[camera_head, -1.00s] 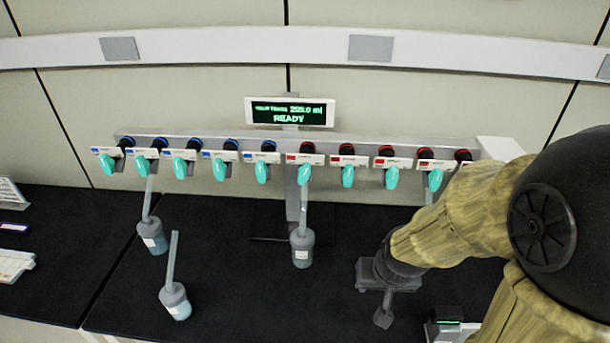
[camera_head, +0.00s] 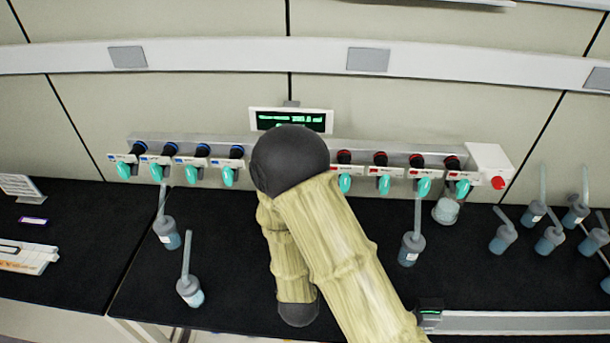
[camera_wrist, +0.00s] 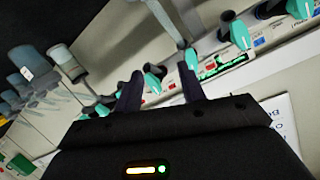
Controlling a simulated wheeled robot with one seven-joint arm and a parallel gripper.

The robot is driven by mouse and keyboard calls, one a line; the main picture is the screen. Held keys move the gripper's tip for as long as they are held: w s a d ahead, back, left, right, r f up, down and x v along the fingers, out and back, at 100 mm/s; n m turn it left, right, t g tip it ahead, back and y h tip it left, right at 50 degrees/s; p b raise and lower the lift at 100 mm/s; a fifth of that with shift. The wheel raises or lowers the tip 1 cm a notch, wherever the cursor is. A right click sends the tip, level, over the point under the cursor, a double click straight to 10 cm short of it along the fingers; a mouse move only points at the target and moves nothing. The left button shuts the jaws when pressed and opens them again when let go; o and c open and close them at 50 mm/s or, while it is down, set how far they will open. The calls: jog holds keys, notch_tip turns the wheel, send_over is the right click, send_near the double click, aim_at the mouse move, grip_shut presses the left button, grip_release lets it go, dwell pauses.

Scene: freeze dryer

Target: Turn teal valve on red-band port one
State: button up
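In the head view the manifold carries blue-band ports on the left and red-band ports (camera_head: 380,160) on the right, each with a teal valve (camera_head: 345,183). My arm covers the middle of the manifold, where the leftmost red-band port and its valve are hidden. My gripper (camera_wrist: 161,82) is hidden in the head view. In the wrist view its two dark fingers are apart, with a teal valve (camera_wrist: 154,77) showing between and beyond them, near a red label. Contact cannot be told.
Flasks with stems (camera_head: 412,247) stand or hang in front of the manifold, several more (camera_head: 503,237) at the right. A green-lettered display (camera_head: 291,120) is above the manifold. Blue-labelled ports (camera_wrist: 260,40) show at upper right in the wrist view.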

jog(key=s+r+t, duration=0.1)
jog(key=s+a+r+t+p, duration=0.1)
jog(key=s+a+r+n+t, duration=0.1)
jog(key=r, duration=0.1)
jog(key=shift+s+a+y+p, duration=0.15)
jog(key=shift+a+y+p, duration=0.15)
jog(key=shift+p, duration=0.1)
jog(key=shift+f, duration=0.2)
jog(key=w+b, duration=0.5)
jog(key=b, duration=0.6)
jog(key=shift+w+d, duration=0.15)
jog(key=shift+w, duration=0.25)
jog(key=w+p, duration=0.1)
jog(key=w, duration=0.2)
jog(key=w+p, duration=0.2)
jog(key=w, duration=0.2)
jog(key=w+p, duration=0.2)
jog(key=w, duration=0.2)
jog(key=shift+d+r, duration=0.2)
jog(key=shift+r, duration=0.05)
jog(key=shift+w+f, duration=0.1)
jog(key=shift+w, duration=0.25)
